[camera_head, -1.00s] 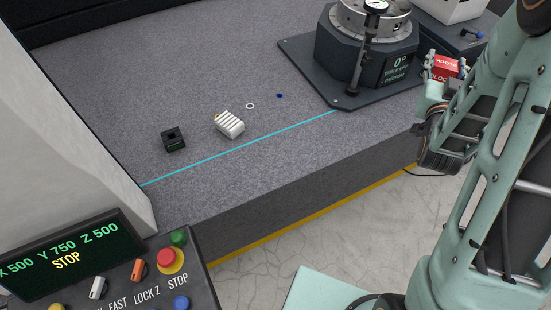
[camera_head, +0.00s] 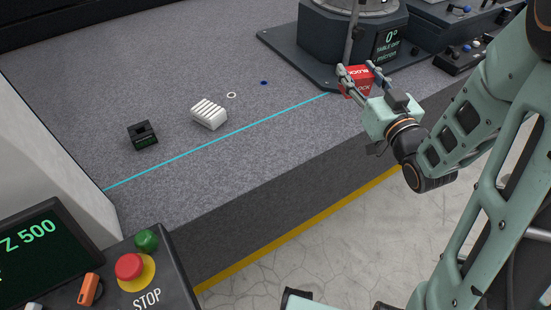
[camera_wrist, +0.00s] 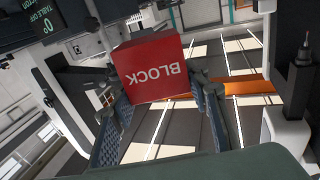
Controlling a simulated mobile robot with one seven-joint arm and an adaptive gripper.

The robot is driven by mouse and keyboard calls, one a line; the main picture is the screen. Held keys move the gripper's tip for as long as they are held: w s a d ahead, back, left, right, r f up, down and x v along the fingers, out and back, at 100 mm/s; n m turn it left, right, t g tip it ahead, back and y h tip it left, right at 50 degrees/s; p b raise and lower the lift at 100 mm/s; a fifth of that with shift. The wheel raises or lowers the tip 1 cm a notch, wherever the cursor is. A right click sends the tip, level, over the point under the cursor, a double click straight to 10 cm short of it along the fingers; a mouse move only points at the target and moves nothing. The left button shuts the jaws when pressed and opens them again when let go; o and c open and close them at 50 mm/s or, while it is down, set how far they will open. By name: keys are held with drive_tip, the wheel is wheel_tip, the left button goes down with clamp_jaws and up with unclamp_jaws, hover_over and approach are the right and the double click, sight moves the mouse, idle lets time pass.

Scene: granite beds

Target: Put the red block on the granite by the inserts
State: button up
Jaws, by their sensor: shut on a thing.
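The red block (camera_head: 358,80), lettered BLOCK, is held between the fingers of my gripper (camera_head: 362,78) at the right of the head view. My gripper is shut on it. The red block also shows in the wrist view (camera_wrist: 150,68), between the two finger pads. The block appears raised near the front edge of the granite (camera_head: 265,135); its exact height I cannot tell. A white ribbed piece (camera_head: 209,115), a small black block with a slot (camera_head: 142,135), a white ring (camera_head: 231,95) and a dark blue ring (camera_head: 264,83) lie on the granite; which are the inserts is not labelled.
A dark round-table unit (camera_head: 345,35) on a base plate stands at the back, close behind my gripper. A cyan line (camera_head: 230,140) crosses the granite. A control panel (camera_head: 120,275) with a red stop button fills the lower left.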

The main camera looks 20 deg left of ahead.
drive_tip(key=s+a+f+n+g+y+b, duration=0.35)
drive_tip(key=s+a+f+b, duration=0.25)
drive_tip(key=f+b, duration=0.35)
drive_tip(key=shift+y, duration=0.35)
drive_tip(key=w+a+f+b, duration=0.1)
drive_tip(key=a+f, duration=0.2)
drive_tip(key=a, duration=0.1)
drive_tip(key=w+a+f+b, duration=0.1)
drive_tip(key=a+f, duration=0.2)
drive_tip(key=a, duration=0.1)
drive_tip(key=w+a+f+b, duration=0.1)
drive_tip(key=w+a+f, duration=0.1)
drive_tip(key=a+f, duration=0.2)
drive_tip(key=shift+a+b, duration=0.1)
drive_tip(key=shift+b, duration=0.2)
drive_tip(key=shift+w+a+f, duration=0.1)
drive_tip(key=shift+a+f, duration=0.05)
drive_tip(key=shift+w+a+f+b, duration=0.15)
drive_tip(key=shift+f+b, duration=0.5)
drive_tip(key=shift+f, duration=1.15)
drive_tip(key=shift+f, duration=0.2)
drive_tip(key=o, duration=1.6)
